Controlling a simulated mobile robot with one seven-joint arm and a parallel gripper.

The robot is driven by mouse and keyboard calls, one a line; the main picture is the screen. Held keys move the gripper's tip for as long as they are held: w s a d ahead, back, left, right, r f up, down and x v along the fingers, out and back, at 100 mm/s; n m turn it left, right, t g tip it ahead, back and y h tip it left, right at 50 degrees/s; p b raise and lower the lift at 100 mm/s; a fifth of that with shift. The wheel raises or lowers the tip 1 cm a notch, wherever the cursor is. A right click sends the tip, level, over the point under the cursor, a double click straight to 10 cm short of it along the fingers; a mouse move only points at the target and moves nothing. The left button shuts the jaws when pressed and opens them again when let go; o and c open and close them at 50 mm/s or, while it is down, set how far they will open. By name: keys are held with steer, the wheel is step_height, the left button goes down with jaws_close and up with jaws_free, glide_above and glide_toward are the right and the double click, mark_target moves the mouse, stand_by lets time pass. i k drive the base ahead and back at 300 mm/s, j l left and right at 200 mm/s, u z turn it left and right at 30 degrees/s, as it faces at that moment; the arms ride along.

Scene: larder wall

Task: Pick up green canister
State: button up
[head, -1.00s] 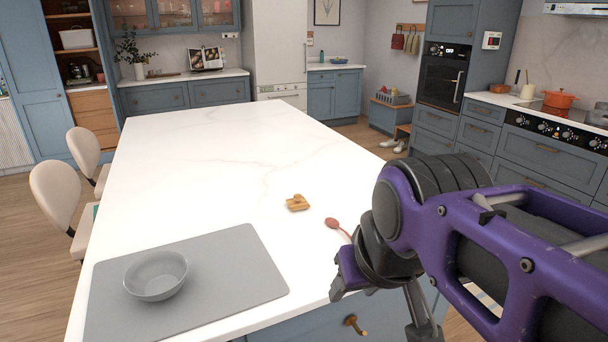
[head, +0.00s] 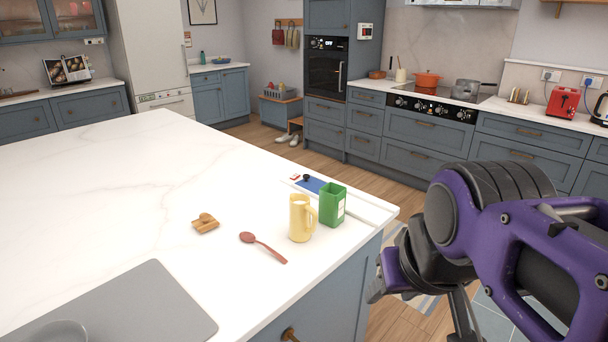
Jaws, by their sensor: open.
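The green canister (head: 333,206) stands upright near the right corner of the white island top, with an open top and a pale label on its side. It is just right of and behind a yellow mug (head: 300,218), whose handle points toward it. My gripper (head: 378,290) is beyond the island's right edge, below and right of the canister, apart from it and holding nothing visible. Part of its fingers is hidden by my own wrist.
A red-brown spoon (head: 264,247) and a small wooden item (head: 205,223) lie left of the mug. A blue-and-white flat item (head: 312,184) lies behind the canister. A grey mat (head: 140,312) with a bowl (head: 58,334) is at front left. The island's middle is clear.

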mark_target(332, 204)
steer(key=u, duration=1.6)
steer(key=z, duration=1.1)
steer(key=i+l+u, duration=0.15)
steer(key=l+u, duration=0.25)
steer(key=l, duration=0.35)
steer(key=i+l+u, duration=0.1)
steer(key=l+u, duration=0.3)
steer(key=l, duration=0.35)
